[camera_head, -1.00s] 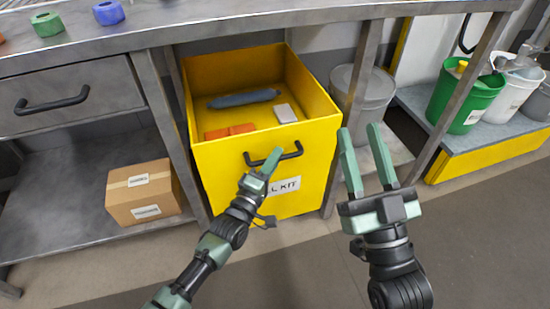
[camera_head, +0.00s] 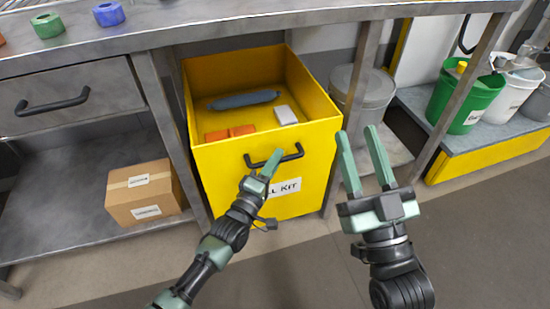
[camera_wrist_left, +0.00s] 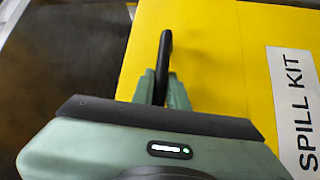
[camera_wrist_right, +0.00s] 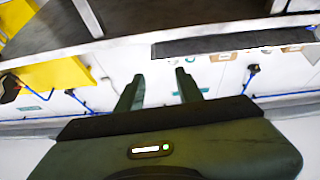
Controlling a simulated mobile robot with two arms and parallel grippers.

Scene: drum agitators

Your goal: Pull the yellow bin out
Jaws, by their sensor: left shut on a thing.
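The yellow bin (camera_head: 215,165) stands under the workbench, its open top and front sticking out past the bench edge. Its front carries a black bar handle (camera_head: 292,154) and a white label (camera_head: 286,187) reading "SPILL KIT" in the left wrist view. Inside lie a grey roll (camera_head: 243,99), orange blocks (camera_head: 230,132) and a small white block (camera_head: 285,114). My left gripper (camera_head: 268,164) is shut on the handle; the left wrist view shows its fingers on either side of the black bar (camera_wrist_left: 163,65). My right gripper (camera_head: 363,143) is open and empty, right of the bin.
The bench legs (camera_head: 172,130) stand close on both sides of the bin. A cardboard box (camera_head: 143,193) sits on the lower shelf at left. A grey lidded drum (camera_head: 375,95) and a green bucket (camera_head: 448,110) stand at right. The floor (camera_head: 320,265) in front is clear.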

